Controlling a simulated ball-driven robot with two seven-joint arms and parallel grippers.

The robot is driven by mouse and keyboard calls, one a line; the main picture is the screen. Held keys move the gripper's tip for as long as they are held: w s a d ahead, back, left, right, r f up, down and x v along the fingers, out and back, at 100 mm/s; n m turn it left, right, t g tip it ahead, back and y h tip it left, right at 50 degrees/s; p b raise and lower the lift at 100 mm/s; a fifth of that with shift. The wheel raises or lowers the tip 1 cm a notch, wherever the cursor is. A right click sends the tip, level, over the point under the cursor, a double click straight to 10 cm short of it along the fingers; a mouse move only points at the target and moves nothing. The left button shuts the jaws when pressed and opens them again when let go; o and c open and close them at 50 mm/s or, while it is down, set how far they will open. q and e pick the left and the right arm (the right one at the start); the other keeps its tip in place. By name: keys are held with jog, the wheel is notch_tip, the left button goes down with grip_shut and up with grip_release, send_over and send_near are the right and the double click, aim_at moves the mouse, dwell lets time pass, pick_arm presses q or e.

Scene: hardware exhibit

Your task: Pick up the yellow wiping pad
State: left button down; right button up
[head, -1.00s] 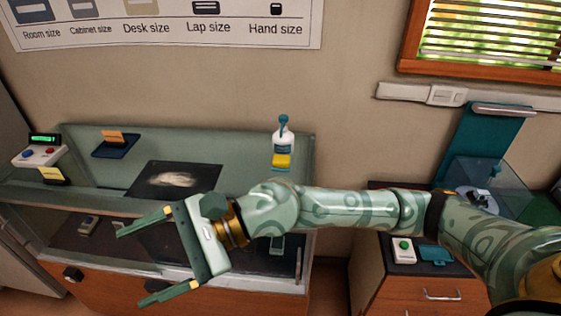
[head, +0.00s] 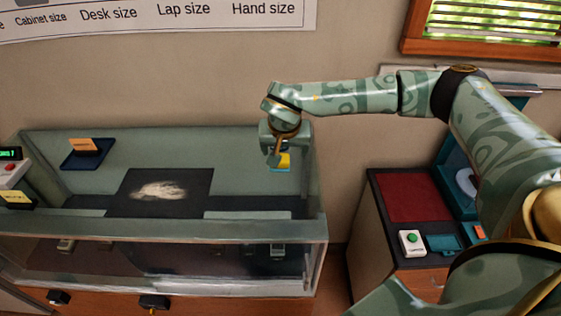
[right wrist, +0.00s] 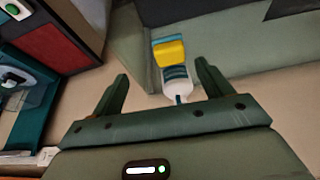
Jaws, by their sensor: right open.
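The yellow wiping pad (head: 284,162) sits on a small teal holder (head: 281,170) at the back right of the glass-fronted case, partly covered by my gripper in the head view. My right gripper (head: 273,158) points down over it. In the right wrist view the pad (right wrist: 170,52) lies beyond the open fingers (right wrist: 161,72), roughly in line with the gap between them. My left gripper is not in view.
A dark panel with a pale fluffy patch (head: 158,190) lies left of the pad. A blue stand with an orange block (head: 84,146) is further left. The case's glass front and rim (head: 190,230) run along the front. A cabinet with a red mat (head: 412,196) stands at right.

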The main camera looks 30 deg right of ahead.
aim_at(280, 170)
jog(key=w+f, duration=0.2)
jog(key=f, duration=0.1)
jog(key=shift+w+d+f, duration=0.15)
jog(key=shift+d+f, duration=0.05)
jog(key=shift+f, duration=0.05)
jog(key=shift+w+f, duration=0.25)
jog(key=shift+f, duration=0.35)
jog(key=x, duration=0.3)
jog(key=shift+a+f, duration=0.1)
jog(key=shift+f, duration=0.2)
jog(key=shift+w+f, duration=0.3)
jog(key=shift+f, duration=0.1)
jog(key=shift+s, duration=0.1)
jog(key=shift+c, duration=0.6)
jog(key=shift+r, duration=0.1)
jog(key=c, duration=0.9)
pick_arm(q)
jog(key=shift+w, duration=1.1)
pick_arm(e)
jog(key=shift+c, duration=0.2)
